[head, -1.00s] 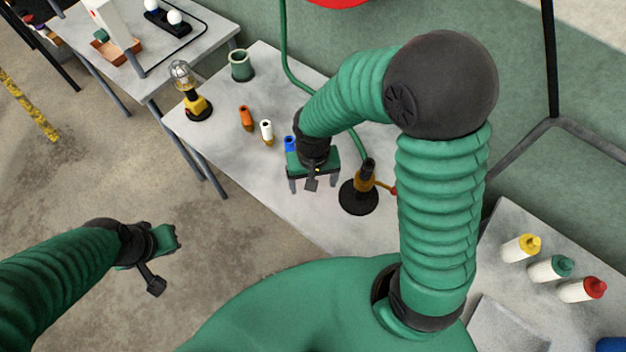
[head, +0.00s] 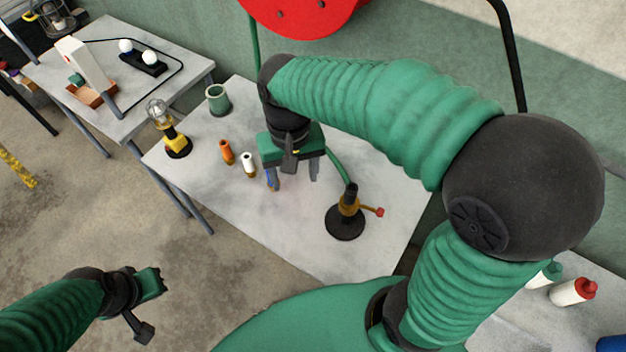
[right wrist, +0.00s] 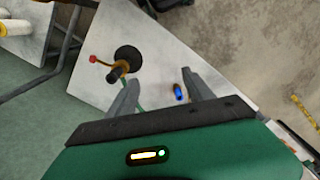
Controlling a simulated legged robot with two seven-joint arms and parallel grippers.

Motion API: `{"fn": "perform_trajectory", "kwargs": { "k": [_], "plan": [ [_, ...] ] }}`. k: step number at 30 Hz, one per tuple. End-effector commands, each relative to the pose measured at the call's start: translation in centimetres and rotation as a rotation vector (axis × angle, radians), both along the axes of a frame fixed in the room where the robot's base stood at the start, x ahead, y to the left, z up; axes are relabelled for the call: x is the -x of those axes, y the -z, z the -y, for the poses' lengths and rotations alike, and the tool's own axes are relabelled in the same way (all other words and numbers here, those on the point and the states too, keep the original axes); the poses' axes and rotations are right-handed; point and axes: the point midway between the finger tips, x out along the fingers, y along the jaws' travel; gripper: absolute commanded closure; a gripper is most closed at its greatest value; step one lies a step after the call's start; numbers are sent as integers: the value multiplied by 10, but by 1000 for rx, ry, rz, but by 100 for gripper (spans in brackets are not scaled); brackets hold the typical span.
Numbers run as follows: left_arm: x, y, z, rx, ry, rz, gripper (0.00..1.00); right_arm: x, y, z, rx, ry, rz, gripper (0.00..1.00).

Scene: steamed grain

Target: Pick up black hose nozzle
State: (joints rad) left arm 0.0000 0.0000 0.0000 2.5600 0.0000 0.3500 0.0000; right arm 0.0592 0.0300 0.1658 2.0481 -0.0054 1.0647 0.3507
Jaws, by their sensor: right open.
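The black hose nozzle (head: 351,193) stands upright on a round black base with a brass fitting and a red-tipped lever, on the grey table. It also shows in the right wrist view (right wrist: 114,74), left of the fingers. My right gripper (head: 293,178) is open and empty above the table, to the left of the nozzle in the head view and apart from it. Its two fingers also show in the right wrist view (right wrist: 160,77). My left gripper (head: 150,287) hangs over the floor at the lower left, away from the table; its jaw state is unclear.
A small blue item (head: 273,182) is partly hidden by a right finger. White (head: 248,163) and orange (head: 226,151) ones stand farther left. A caged lamp (head: 172,135) and green cup (head: 217,99) stand behind. A green hose (head: 338,164) runs near the nozzle. The table front is clear.

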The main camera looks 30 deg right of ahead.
Motion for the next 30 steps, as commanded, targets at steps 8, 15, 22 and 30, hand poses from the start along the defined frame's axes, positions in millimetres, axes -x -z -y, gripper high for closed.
{"fn": "perform_trajectory", "kwargs": {
  "k": [8, 15, 22, 30],
  "plan": [
    [0, -68, 0, 0, 0, 1, 100, -10, 10, 92, 9, 426, -11, 44],
    [0, -94, 0, 0, 0, 0, 100, 3, 39, 151, 1, 729, -2, 44],
    [0, -96, 0, 0, 0, 0, 100, 5, 89, 150, 2, 734, -7, 44],
    [0, -101, 0, 0, 0, 0, 100, 4, 150, 151, 1, 733, -3, 44]
  ]
}}
